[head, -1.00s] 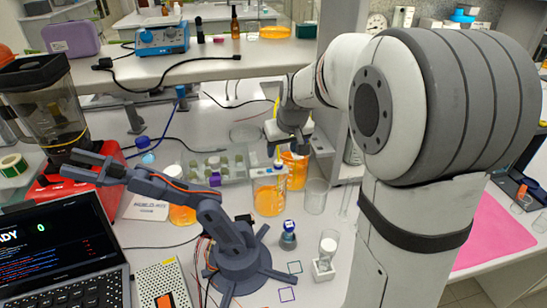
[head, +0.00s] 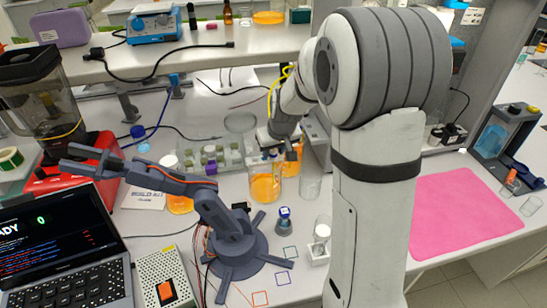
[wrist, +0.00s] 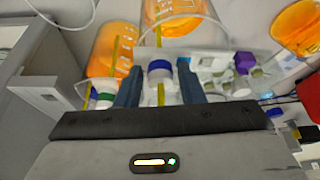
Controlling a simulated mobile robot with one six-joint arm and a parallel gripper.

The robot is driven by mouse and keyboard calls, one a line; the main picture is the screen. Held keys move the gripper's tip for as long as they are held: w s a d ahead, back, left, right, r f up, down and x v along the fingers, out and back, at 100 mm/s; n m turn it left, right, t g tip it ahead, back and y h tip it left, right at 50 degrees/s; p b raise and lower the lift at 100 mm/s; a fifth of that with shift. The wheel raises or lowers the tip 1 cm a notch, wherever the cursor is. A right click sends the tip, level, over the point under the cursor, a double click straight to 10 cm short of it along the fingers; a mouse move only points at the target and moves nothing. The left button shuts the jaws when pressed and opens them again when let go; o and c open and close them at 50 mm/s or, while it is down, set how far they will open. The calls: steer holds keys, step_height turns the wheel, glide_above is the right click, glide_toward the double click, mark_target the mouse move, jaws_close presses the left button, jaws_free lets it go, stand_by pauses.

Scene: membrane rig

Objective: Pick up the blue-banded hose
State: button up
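In the wrist view, a white piece with a blue band (wrist: 160,70) shows between my gripper's two dark blue fingers, with a thin yellow length below it. It looks like the blue-banded hose's end. My gripper (wrist: 160,85) is open, with a visible gap on each side of the piece; I cannot tell its depth between the fingers. A green-banded end (wrist: 104,99) shows just left of the left finger. In the head view, my gripper (head: 270,136) is low behind the orange-filled beaker (head: 265,187), and the hose is not clear there.
Orange beakers (wrist: 113,48) and a clear rack with a purple-capped vial (wrist: 243,64) crowd the gripper. In the head view, a shelf (head: 190,60) overhangs the back. A small dark robot arm (head: 225,220) stands at front left. The pink mat (head: 460,215) is bare.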

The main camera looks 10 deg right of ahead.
jaws_close()
steer(key=shift+r, duration=0.2)
step_height(320, 180, up, 18)
steer(key=b, duration=0.2)
steer(key=shift+f, duration=0.15)
stand_by(0.4)
steer(key=shift+c, duration=1.7)
jaws_free()
jaws_close()
